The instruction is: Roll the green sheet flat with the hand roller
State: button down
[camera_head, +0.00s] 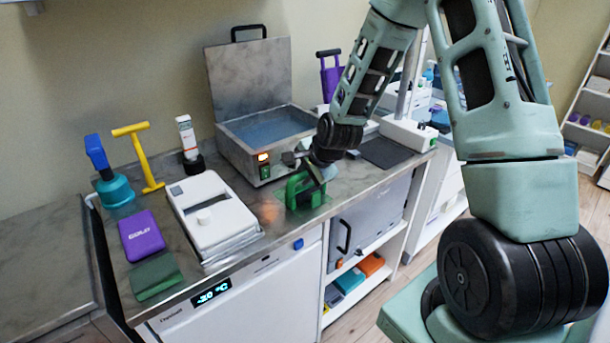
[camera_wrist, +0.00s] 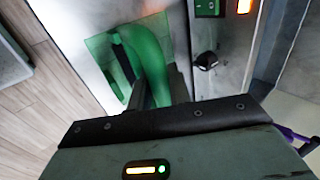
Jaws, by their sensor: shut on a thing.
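A green hand roller (camera_head: 298,191) stands on the grey worktop, in front of the open metal bath. My gripper (camera_head: 317,174) is shut on it from above and behind. The green sheet (camera_head: 323,198) is thin and see-through and lies on the worktop under and around the roller. In the wrist view, the sheet (camera_wrist: 101,46) shows as a flat green patch with the roller (camera_wrist: 150,62) over it, between my gripper's fingers (camera_wrist: 160,92). The roller's contact with the sheet is hard to make out.
The open metal bath (camera_head: 255,135) stands behind the roller. A white box (camera_head: 212,208), purple pack (camera_head: 141,235), dark green pad (camera_head: 156,276), yellow tool (camera_head: 139,158) and blue-handled tool (camera_head: 112,180) are to the left. The worktop's front edge is close.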

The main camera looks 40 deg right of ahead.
jog(key=shift+w, duration=0.15)
jog(key=shift+w+a, duration=0.15)
jog(key=shift+w, duration=3.2)
jog(key=shift+s+b, duration=0.3)
jog(key=shift+s, duration=3.2)
jog(key=shift+w+p, duration=0.4)
jog(key=shift+w, duration=3.1)
jog(key=shift+s+b, duration=0.8)
jog(key=shift+s, duration=2.7)
jog(key=shift+w+p, duration=0.6)
jog(key=shift+w, duration=2.9)
jog(key=shift+s+b, duration=0.85)
jog(key=shift+s, duration=1.3)
jog(key=shift+s+b, duration=0.3)
jog(key=shift+s, duration=1.05)
